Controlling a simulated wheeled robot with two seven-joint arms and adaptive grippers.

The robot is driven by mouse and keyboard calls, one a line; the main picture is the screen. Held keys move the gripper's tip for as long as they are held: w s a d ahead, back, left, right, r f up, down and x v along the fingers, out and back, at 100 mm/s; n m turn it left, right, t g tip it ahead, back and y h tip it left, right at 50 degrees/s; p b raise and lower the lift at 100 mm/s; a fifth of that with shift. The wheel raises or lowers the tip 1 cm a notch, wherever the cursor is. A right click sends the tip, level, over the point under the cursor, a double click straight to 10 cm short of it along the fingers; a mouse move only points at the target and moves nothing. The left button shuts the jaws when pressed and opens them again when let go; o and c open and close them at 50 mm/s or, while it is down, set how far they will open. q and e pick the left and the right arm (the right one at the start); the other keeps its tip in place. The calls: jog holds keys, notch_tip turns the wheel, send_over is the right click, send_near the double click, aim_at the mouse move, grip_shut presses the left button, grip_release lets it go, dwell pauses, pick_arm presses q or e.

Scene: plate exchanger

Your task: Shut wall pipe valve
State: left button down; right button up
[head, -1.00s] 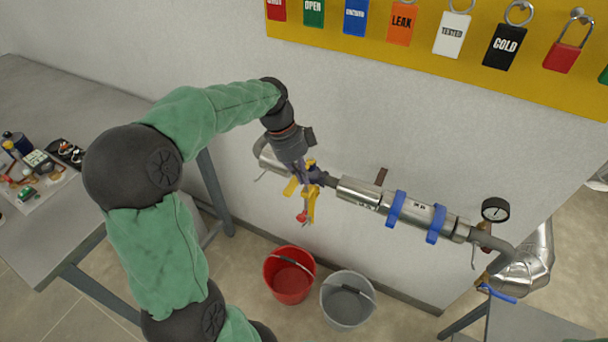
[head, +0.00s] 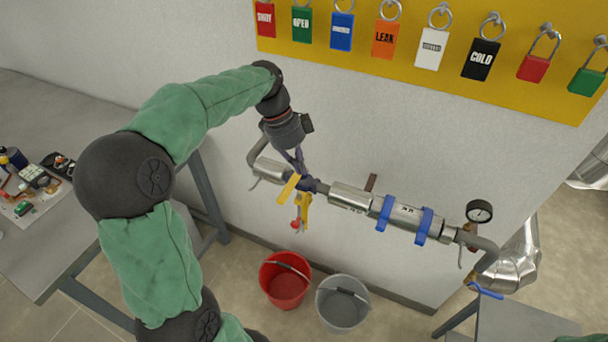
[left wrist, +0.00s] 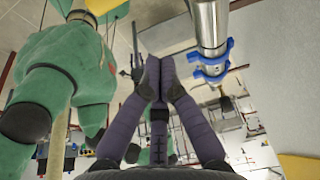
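The wall pipe valve (head: 312,185) sits in the pipe left of the silver cylinder, with a yellow lever (head: 289,187) slanting at its left side. A second yellow part (head: 303,208) with a red end hangs below it. My left gripper (head: 299,168) points down just above the valve, close to the yellow lever; I cannot tell whether it touches. In the left wrist view its fingers (left wrist: 157,78) come together at the tips with nothing clear between them. The valve is not clearly seen there. My right gripper is not in view.
The pipe's silver cylinder (head: 350,197) has blue clamps (head: 385,212) and leads to a gauge (head: 479,211). Above is a yellow board (head: 545,88) with padlocks and tags. A red bucket (head: 286,285) and a grey bucket (head: 343,305) stand below. A workbench (head: 60,250) is at left.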

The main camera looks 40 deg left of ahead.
pick_arm(q)
jog(key=shift+v, duration=1)
